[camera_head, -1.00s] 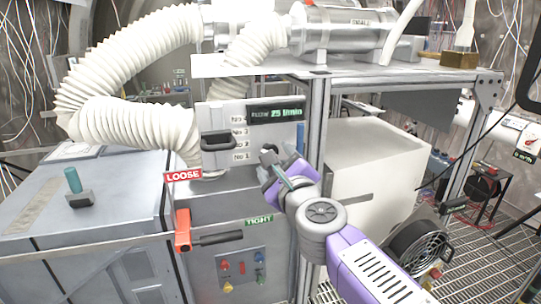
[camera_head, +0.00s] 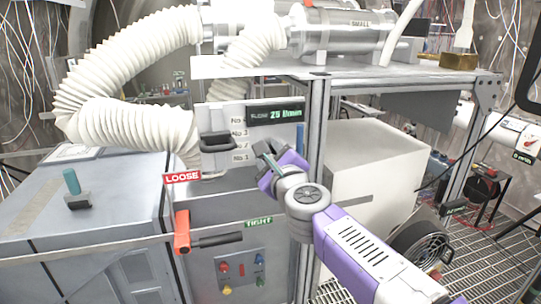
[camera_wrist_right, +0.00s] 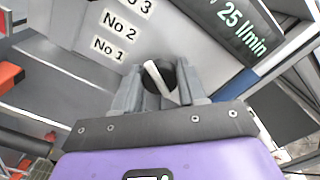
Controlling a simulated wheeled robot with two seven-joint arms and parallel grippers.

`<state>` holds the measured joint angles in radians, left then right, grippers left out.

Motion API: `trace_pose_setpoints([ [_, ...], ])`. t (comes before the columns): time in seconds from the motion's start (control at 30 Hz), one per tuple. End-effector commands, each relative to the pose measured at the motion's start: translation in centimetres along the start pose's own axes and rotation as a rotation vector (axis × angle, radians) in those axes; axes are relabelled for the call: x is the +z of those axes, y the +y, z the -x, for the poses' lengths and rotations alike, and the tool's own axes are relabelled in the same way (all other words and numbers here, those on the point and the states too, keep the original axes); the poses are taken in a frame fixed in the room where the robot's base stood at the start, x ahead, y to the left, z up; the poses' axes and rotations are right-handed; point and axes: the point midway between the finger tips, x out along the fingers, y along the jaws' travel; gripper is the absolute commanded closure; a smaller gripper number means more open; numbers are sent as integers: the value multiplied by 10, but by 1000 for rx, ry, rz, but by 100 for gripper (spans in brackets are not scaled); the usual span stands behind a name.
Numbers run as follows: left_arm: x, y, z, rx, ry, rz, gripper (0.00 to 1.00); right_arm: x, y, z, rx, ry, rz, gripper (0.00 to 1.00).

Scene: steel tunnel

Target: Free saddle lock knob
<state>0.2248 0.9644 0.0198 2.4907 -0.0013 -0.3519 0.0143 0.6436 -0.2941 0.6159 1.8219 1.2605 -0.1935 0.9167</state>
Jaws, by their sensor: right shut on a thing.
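A round black knob with a pale bar across it (camera_wrist_right: 160,78) sits on the panel in the right wrist view, between my right gripper's two fingers. My right gripper (camera_wrist_right: 159,92) is shut on this knob. In the head view my right gripper (camera_head: 266,157) is at the panel, below the flow display, and largely hides the knob. No label names this knob as the saddle lock. My left gripper is not in view.
A flow display (camera_head: 275,114) is above the gripper, and a black handle (camera_head: 217,142) is to its left. A red lever (camera_head: 182,232) stands between the LOOSE sign (camera_head: 183,177) and TIGHT sign (camera_head: 258,222). A steel post (camera_head: 318,130) is close on the right.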

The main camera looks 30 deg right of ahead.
Motion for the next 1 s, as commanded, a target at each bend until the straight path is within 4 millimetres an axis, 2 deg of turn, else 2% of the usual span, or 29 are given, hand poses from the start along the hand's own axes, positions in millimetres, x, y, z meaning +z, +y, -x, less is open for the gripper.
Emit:
trace_pose_setpoints([
  [0.07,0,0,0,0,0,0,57,0,0,0,0,0,0,89],
  [0.47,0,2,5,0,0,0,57,1,0,0,2,-1,88,89],
  [1.0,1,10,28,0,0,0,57,1,0,0,2,0,556,89],
])
